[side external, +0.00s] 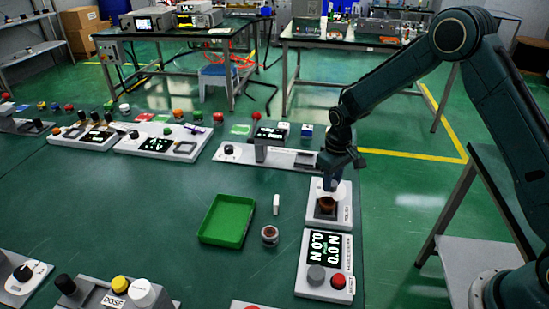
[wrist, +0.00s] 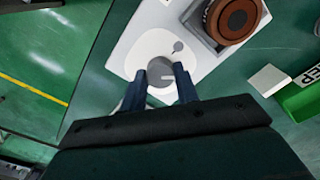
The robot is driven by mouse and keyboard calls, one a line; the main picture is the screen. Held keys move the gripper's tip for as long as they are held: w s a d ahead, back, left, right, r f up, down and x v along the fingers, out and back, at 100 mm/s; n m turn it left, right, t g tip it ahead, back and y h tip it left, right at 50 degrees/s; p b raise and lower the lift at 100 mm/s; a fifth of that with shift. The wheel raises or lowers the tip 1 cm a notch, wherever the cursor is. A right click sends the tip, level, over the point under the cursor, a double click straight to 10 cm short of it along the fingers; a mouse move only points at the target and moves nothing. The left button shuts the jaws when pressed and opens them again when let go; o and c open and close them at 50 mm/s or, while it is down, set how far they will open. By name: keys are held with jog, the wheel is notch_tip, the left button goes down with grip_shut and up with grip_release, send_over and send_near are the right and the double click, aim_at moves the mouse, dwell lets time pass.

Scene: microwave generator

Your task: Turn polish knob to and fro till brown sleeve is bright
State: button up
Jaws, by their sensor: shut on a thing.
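The polish station (side external: 313,220) is a white plate at the table's right side, with its label on the right edge. The brown sleeve (side external: 326,204) sits in a dark square holder on it. In the wrist view the sleeve (wrist: 236,17) is round and matt reddish brown with a darker centre, at the upper right. The grey polish knob (wrist: 160,68), with a light pointer line, stands between the fingers of my gripper (wrist: 160,78). My gripper (side external: 337,172) points down at the station's far end and is shut on the knob, which it largely hides in the side view.
An empty green tray (side external: 226,220) lies to the left. A small white block (side external: 276,204) and a small round jar (side external: 270,236) stand between tray and station. A display unit (side external: 326,262) with a grey knob and red button is just in front. Other panels line the table's back.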

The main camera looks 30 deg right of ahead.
jog(key=n, duration=0.4)
jog(key=shift+n, duration=0.4)
jog(key=shift+w, duration=0.1)
jog(key=o, duration=1)
notch_tip(320, 180, up, 14)
jog(key=shift+f, duration=0.1)
dwell(0.3)
